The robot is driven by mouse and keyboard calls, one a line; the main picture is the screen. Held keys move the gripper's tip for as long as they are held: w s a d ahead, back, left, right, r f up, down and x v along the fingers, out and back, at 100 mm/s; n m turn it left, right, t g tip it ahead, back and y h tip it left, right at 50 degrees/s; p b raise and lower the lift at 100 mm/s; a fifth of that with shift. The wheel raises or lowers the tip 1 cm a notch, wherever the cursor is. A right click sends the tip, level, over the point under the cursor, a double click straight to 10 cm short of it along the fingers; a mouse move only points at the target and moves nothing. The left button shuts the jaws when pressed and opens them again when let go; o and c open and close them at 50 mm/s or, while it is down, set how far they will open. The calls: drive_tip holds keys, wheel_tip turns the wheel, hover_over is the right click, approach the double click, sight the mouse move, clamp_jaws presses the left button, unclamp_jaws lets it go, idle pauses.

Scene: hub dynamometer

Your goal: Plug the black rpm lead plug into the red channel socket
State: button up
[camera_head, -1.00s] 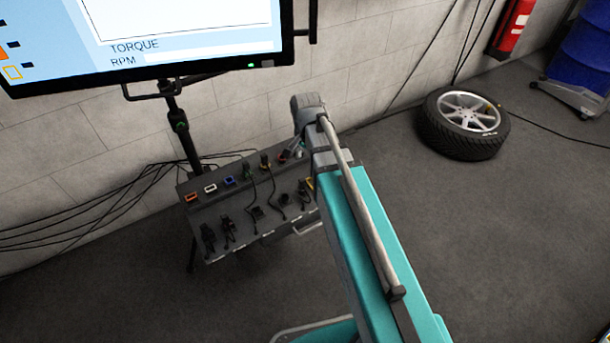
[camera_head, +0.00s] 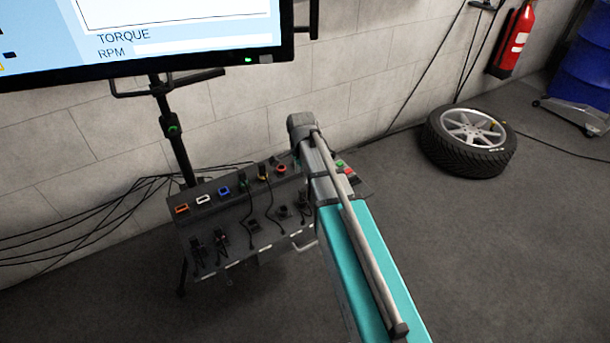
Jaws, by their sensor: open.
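A dark sloped connector panel (camera_head: 225,215) stands below the monitor. Its upper row holds coloured sockets: an orange-red rectangular one (camera_head: 182,208) at the left end and a red round one (camera_head: 281,169) near my arm. I cannot tell for sure which is the red channel socket. Several black plugs sit along the lower row, including a left plug (camera_head: 196,246), a second plug (camera_head: 221,239) and one further right (camera_head: 253,226). I cannot tell which is the rpm lead plug. My arm reaches across the panel's right side and hides part of it. My gripper's fingers do not show.
A monitor (camera_head: 140,55) hangs above on a dark stand (camera_head: 176,135). Loose black cables (camera_head: 90,215) run along the wall at left. A wheel (camera_head: 468,140), a red fire extinguisher (camera_head: 513,38) and a blue drum (camera_head: 582,50) are at right. Open floor lies between.

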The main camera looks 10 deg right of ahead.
sight(302, 189)
drive_tip(key=shift+f, duration=0.2)
wheel_tip(302, 189, down, 9)
drive_tip(key=b, duration=0.9)
drive_tip(key=shift+r, duration=0.15)
idle(0.3)
clamp_jaws()
drive_tip(key=shift+w, duration=0.1)
drive_tip(key=shift+r+p, duration=0.35)
drive_tip(key=shift+r, duration=0.05)
